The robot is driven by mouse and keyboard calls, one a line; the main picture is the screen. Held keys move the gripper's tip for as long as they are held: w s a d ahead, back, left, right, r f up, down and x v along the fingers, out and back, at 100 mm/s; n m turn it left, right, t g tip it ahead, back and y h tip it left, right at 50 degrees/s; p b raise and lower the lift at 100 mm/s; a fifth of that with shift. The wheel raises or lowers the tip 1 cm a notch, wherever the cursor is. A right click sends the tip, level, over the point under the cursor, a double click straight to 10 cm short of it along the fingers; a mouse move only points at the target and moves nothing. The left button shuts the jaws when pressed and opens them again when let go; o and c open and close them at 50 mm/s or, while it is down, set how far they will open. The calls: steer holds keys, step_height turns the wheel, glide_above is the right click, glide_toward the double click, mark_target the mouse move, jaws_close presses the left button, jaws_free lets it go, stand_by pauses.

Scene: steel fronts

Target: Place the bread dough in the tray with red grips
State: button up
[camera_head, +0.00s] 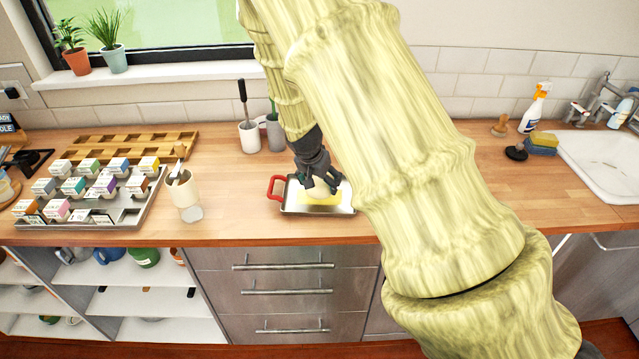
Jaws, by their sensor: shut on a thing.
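The tray with red grips (290,207) sits on the wooden counter near its front edge. Its left red grip shows; its right end is partly hidden behind my arm. My dark gripper (321,184) points down over the tray and is shut on the bread dough (321,193), a pale rounded lump between the fingers. The dough is low, within the tray's outline. I cannot tell whether it touches the tray's floor.
A cream utensil holder (183,188) and a metal rack of small cartons (130,207) stand to the left. White and grey cups (249,137) stand behind the tray. A sink (600,165) is at far right. Counter between utensil holder and tray is clear.

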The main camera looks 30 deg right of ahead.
steer(key=shift+w+d+p, duration=0.25)
steer(key=shift+w+p, duration=0.05)
steer(key=shift+w, duration=0.15)
steer(key=shift+f+p, duration=0.85)
steer(key=shift+f, duration=0.9)
steer(key=shift+f, duration=0.2)
steer(key=o, duration=1.2)
steer(key=shift+r, duration=0.1)
steer(key=shift+b+v, duration=1.7)
steer(key=shift+v, duration=4.4)
steer(key=shift+a, duration=0.1)
